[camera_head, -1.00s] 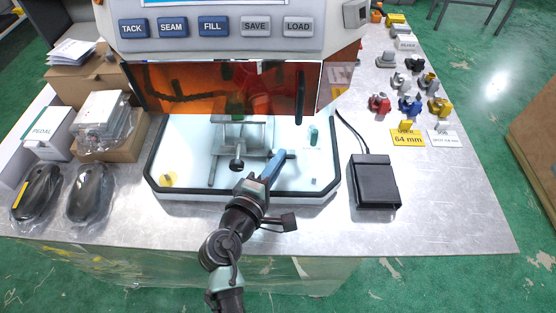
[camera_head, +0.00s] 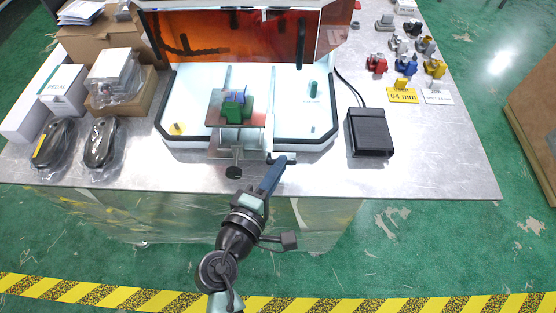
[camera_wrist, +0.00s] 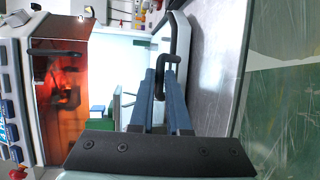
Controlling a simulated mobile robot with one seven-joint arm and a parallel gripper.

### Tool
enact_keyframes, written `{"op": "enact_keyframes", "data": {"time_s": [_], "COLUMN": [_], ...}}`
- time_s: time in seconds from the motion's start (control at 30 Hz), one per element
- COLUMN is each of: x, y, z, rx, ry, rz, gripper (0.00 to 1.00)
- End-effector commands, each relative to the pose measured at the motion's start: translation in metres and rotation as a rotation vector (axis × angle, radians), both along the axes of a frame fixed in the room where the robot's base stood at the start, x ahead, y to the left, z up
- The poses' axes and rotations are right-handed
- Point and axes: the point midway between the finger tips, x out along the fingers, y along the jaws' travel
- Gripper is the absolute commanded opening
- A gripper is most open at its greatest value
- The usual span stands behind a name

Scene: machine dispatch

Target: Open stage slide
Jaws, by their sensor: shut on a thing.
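The stage slide (camera_head: 227,121) is a metal plate on rails, drawn out toward the front of the white machine bed. A green block (camera_head: 234,111) with a blue part on top sits on the plate. A dark handle (camera_wrist: 170,59) at the slide's front lies between my blue fingertips in the wrist view. My gripper (camera_head: 281,163) is shut on this handle at the bed's front edge, and it also shows in the wrist view (camera_wrist: 167,80).
An orange shield (camera_head: 235,38) stands over the back of the bed. A black pedal (camera_head: 370,132) sits to the right. Boxes and bagged mice (camera_head: 102,143) are at left. Several coloured fixtures (camera_head: 406,65) and a yellow 64 mm card (camera_head: 403,95) lie at right. Floor in front looks clear.

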Motion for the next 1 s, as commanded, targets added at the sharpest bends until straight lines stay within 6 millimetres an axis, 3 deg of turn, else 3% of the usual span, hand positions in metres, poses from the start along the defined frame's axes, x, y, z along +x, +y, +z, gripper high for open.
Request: {"op": "enact_keyframes", "data": {"time_s": [0.37,0.4,0.57,0.87,1.0], "x": [-0.001,-0.001,-0.001,-0.002,-0.013], "y": [0.001,0.001,0.0,0.001,0.005], "z": [0.0,0.0,0.0,0.0,0.002], "rx": [0.0,0.0,0.0,0.0,-0.001], "ry": [0.0,0.0,-0.001,-0.001,-0.001], "rz": [0.001,0.001,0.001,0.001,0.002], "gripper": [0.0,0.16,0.45,0.45,0.45]}}
